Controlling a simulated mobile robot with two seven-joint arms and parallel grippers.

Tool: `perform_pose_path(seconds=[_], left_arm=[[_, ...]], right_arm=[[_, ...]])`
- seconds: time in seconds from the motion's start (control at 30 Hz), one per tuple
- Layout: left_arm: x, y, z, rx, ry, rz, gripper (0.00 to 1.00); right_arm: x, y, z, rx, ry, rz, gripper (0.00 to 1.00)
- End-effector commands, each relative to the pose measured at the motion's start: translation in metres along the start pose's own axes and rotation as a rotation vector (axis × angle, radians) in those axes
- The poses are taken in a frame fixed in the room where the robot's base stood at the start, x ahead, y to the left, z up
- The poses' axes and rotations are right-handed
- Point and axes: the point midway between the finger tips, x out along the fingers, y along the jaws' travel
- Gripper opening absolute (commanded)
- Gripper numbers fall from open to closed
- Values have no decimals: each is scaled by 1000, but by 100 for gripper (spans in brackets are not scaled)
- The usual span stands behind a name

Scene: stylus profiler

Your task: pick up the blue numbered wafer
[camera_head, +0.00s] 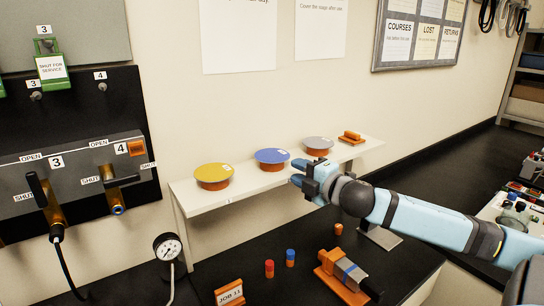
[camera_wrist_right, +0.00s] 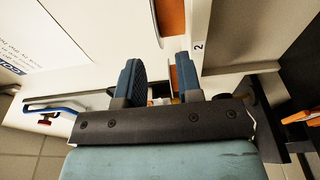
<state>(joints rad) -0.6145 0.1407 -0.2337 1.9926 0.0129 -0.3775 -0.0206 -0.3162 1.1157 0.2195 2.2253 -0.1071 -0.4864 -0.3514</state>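The blue wafer (camera_head: 272,156) lies flat on an orange round stand on the white shelf (camera_head: 245,191), with a small white label near its right edge. A yellow wafer (camera_head: 213,173) is to its left and a grey wafer (camera_head: 318,143) to its right, each on a similar stand. My right gripper (camera_head: 297,172) is just right of the blue wafer, at the shelf's front side, apart from the stand as far as I can tell. In the right wrist view its two blue fingers (camera_wrist_right: 160,75) are apart with nothing gripped between them. My left gripper is out of view.
On the black bench below are small red (camera_head: 269,268) and blue (camera_head: 290,257) cylinders, an orange fixture (camera_head: 342,276) and a job sign (camera_head: 229,293). A valve panel (camera_head: 75,175) stands at left.

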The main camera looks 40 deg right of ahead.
Motion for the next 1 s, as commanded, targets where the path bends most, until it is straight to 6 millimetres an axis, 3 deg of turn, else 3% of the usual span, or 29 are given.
perform_pose_path(seconds=[0.6,0.97,1.0], left_arm=[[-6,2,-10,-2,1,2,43],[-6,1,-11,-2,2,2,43],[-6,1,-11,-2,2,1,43]], right_arm=[[48,3,-4,1,-1,1,33],[52,1,-5,0,0,-1,33],[52,1,-5,0,0,0,24]])
